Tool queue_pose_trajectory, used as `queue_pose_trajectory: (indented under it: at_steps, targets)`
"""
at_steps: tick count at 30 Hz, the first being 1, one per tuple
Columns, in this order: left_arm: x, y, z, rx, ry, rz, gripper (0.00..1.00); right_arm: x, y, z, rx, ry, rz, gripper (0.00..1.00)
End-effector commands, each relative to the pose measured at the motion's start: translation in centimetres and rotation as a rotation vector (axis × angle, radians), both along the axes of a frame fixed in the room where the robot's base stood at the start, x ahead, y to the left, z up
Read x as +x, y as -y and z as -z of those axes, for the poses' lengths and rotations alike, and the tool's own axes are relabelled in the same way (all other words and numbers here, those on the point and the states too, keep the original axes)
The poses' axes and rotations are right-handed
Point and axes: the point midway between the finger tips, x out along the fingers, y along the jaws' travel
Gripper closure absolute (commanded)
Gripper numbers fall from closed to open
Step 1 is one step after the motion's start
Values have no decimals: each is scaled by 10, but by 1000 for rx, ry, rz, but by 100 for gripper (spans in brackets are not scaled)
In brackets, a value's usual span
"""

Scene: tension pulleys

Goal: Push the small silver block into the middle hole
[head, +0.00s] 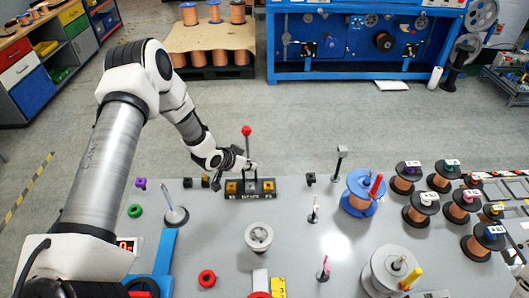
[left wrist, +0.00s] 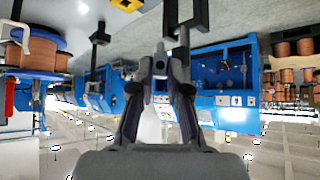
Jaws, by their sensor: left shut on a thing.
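A dark holder (head: 262,194) stands near the far edge of the grey table, with a yellow block (head: 232,188) at its left and another yellow block (head: 268,187) at its right. The middle hole between them is hard to make out in the head view. My left gripper (head: 249,166) is just above and behind the holder's middle. In the left wrist view my left gripper (left wrist: 160,72) is shut on the small silver block (left wrist: 160,62), held between its fingertips. Whether the block touches the holder cannot be told. My right gripper is not in view.
A red-knobbed stick (head: 246,131) rises right by my left gripper. A small black block (head: 310,179) is right of the holder, and a grey round part (head: 258,237) stands in front. A blue spool (head: 361,196) and several copper spools are farther right.

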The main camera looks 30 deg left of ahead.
Motion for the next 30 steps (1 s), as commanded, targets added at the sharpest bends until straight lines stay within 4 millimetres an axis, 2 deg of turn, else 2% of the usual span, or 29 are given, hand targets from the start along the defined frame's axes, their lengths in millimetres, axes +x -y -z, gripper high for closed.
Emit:
queue_pose_trajectory:
  at_steps: [8,21,30]
  targets:
    - [0,0,12,-2,1,-1,100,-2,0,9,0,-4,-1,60]
    - [-1,0,62,-2,1,-1,100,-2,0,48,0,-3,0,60]
    - [-1,0,70,-2,2,-1,100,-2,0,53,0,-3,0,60]
